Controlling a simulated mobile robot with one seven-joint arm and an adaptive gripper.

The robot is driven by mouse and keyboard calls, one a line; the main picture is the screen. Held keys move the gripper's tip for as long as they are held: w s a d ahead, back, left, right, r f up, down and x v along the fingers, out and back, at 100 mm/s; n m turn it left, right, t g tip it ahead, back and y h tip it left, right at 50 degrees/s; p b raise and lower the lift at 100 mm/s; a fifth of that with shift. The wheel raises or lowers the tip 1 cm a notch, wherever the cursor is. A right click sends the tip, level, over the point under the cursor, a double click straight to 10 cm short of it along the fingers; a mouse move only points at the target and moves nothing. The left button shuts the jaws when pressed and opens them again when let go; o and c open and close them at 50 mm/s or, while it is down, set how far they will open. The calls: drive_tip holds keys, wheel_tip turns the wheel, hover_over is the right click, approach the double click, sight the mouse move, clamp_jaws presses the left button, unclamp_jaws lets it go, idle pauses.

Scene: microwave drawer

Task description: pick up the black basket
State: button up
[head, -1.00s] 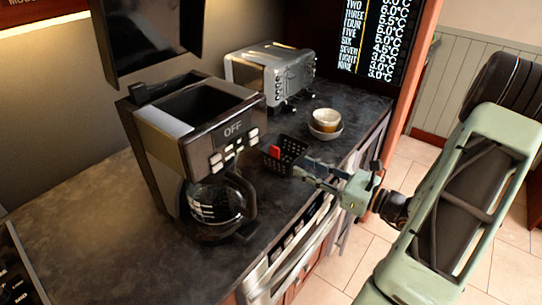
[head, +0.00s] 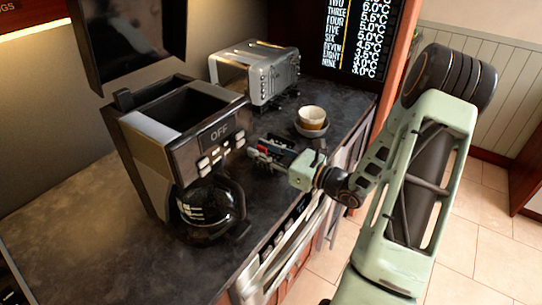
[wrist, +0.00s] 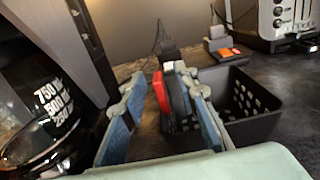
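The black basket (wrist: 258,128) has perforated walls and stands on the dark counter, right of centre in the wrist view. A red item (wrist: 161,92) and a dark rounded item beside it stand up between my fingers. It is hard to tell whether they are inside the basket. My gripper (wrist: 165,105) is open, its blue-padded fingers spread. The right finger overlaps the basket's left part in the picture; contact cannot be told. In the head view my gripper (head: 274,148) is low at the basket and hides most of it.
A coffee maker (head: 184,135) with a glass pot (head: 210,205) stands close on the left. Stacked bowls (head: 311,120) sit to the right, and a toaster (head: 258,72) stands behind. The counter's front edge runs below my arm.

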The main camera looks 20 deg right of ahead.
clamp_jaws()
idle(0.3)
drive_tip(key=shift+r, duration=0.15)
